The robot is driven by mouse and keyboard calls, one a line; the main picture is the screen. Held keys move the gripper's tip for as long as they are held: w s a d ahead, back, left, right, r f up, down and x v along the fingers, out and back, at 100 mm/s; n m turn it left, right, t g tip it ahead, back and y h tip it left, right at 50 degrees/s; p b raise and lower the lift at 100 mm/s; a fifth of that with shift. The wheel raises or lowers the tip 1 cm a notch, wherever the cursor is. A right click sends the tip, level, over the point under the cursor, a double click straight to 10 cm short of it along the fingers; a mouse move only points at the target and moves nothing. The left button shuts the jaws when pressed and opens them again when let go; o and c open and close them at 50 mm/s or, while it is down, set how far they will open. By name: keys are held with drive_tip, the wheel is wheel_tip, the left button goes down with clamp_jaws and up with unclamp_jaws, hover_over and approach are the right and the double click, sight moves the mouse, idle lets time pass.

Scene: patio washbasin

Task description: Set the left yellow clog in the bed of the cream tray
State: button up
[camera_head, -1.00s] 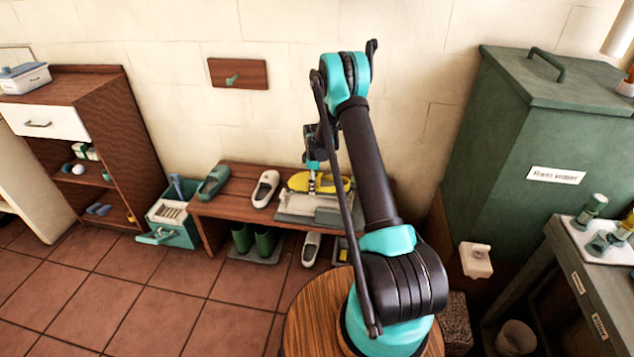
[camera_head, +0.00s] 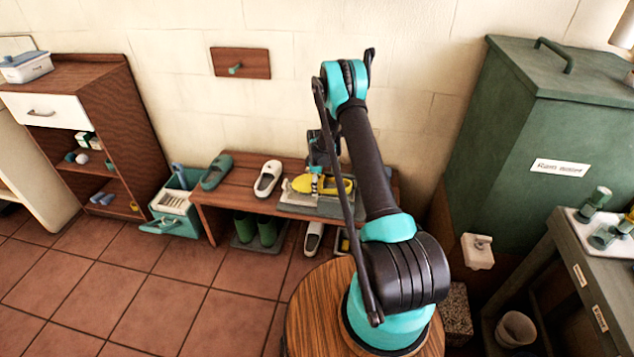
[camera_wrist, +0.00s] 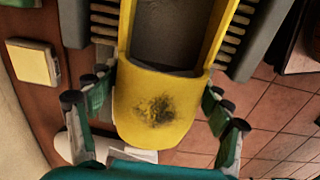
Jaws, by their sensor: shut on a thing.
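The left yellow clog (camera_head: 336,186) is over the cream tray (camera_head: 286,189) on the wooden bench. In the wrist view the clog (camera_wrist: 155,107) has a dark smudge on its toe, and cream ribs of the tray (camera_wrist: 226,40) show on both sides of it, between grey edges. My gripper (camera_wrist: 160,92) is shut on the toe end of the clog, one set of fingers on each side. The clog lies lengthwise between the ribbed sides. Its underside is hidden, so I cannot tell whether it touches the bed. My arm covers part of the tray in the head view.
A white clog (camera_head: 268,178) and a grey-green clog (camera_head: 215,172) stand left of the tray on the bench (camera_head: 236,190). Green boots (camera_head: 255,229) are below. A cream block with a yellow top (camera_wrist: 34,63) lies beside the tray. A green bin (camera_head: 545,130) stands right.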

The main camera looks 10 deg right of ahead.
drive_tip(key=shift+f, duration=1.9)
drive_tip(key=o, duration=1.3)
drive_tip(key=shift+r, duration=0.1)
